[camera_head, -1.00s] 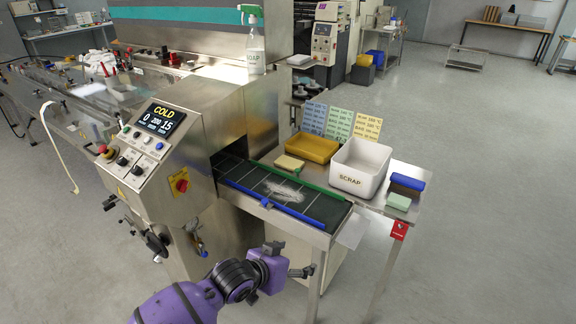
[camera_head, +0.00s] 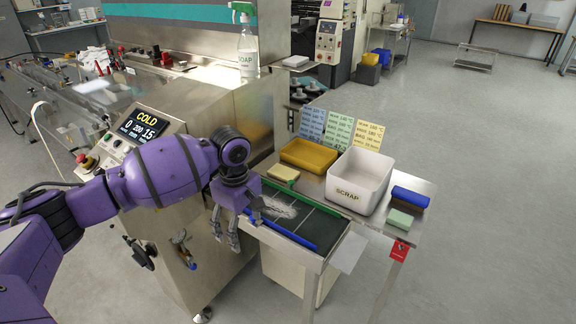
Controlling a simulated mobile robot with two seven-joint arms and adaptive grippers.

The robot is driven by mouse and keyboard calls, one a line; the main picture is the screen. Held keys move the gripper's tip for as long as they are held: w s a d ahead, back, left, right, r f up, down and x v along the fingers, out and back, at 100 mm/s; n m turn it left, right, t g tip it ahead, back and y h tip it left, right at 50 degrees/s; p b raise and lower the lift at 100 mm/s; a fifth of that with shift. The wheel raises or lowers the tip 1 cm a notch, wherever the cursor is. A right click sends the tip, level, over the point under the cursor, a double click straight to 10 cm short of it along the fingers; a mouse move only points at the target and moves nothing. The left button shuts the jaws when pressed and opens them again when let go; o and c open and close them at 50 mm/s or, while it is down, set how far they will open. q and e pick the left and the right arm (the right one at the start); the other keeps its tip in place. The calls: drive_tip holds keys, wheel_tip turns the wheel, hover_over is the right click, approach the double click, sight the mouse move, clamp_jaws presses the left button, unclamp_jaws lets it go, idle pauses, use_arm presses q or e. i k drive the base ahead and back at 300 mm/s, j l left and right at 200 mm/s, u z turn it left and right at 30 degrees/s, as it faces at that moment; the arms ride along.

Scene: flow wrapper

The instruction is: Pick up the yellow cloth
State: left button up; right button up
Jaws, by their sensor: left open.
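The yellow cloth (camera_head: 284,172) is a small pale yellow folded block on the steel side table, in front of the yellow tray and beside the belt's green guide rail. My left gripper (camera_head: 227,236) hangs with its fingers pointing down at the near left edge of the outfeed belt. It is open and empty, left of and nearer than the cloth, apart from it. My right gripper is out of view.
The belt (camera_head: 325,229) has a blue guide and a whitish powdery patch. A yellow tray (camera_head: 310,153), white SCRAP bin (camera_head: 345,193), blue block (camera_head: 410,196) and green block (camera_head: 399,219) stand on the table. Upright cards stand behind. The machine panel (camera_head: 142,124) reads COLD.

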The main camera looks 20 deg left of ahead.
sight(284, 174)
drive_tip(key=i, duration=1.2)
